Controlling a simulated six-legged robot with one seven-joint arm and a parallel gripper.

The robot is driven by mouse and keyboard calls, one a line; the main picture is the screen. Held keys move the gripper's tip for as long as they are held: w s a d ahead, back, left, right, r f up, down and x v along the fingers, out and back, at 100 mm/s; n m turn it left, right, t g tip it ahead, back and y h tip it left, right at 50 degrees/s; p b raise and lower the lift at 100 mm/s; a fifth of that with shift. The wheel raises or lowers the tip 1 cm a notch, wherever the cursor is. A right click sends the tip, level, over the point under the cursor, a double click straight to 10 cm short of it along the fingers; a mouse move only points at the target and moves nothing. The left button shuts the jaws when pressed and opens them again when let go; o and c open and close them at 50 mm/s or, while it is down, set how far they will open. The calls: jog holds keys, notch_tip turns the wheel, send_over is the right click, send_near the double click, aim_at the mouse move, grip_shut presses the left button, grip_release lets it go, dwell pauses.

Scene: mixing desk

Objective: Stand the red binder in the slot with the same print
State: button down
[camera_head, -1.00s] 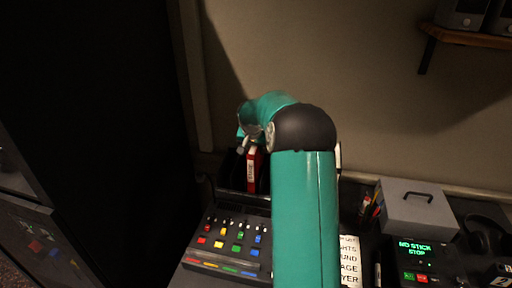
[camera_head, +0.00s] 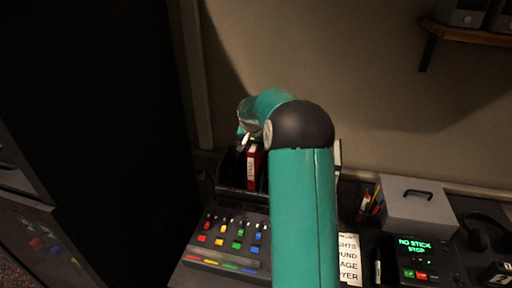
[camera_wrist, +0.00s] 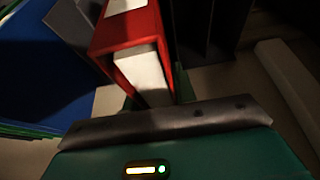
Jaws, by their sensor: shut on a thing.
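The red binder (camera_head: 252,170) with a white label stands upright in the black rack (camera_head: 229,191) at the back of the desk. Its lower end is hidden by the rack's front. My gripper (camera_head: 247,138) is at its top, partly hidden by my arm. In the wrist view, the red binder (camera_wrist: 128,37) shows its white page block between my green fingers, and my gripper (camera_wrist: 158,92) is shut on it. Black dividers (camera_wrist: 203,28) stand to its right. No print on the slots is readable, and the label is too small to read.
A panel with coloured buttons (camera_head: 232,236) lies in front of the rack. Right of my arm are a printed sheet (camera_head: 349,260), a grey box (camera_head: 415,209) and a green-lit display (camera_head: 415,246). In the wrist view, a blue surface (camera_wrist: 45,75) lies left of the binder.

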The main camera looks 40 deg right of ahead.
jog(key=shift+f, duration=0.2)
dwell(0.7)
jog(key=c, duration=1)
grip_release()
jog(key=shift+c, duration=0.2)
jog(key=shift+f, duration=0.1)
jog(key=v, duration=1.2)
jog(key=shift+a+r, duration=0.15)
jog(key=shift+r, duration=0.25)
jog(key=shift+s+a+r, duration=0.15)
jog(key=shift+s+r, duration=0.05)
jog(key=shift+r, duration=0.25)
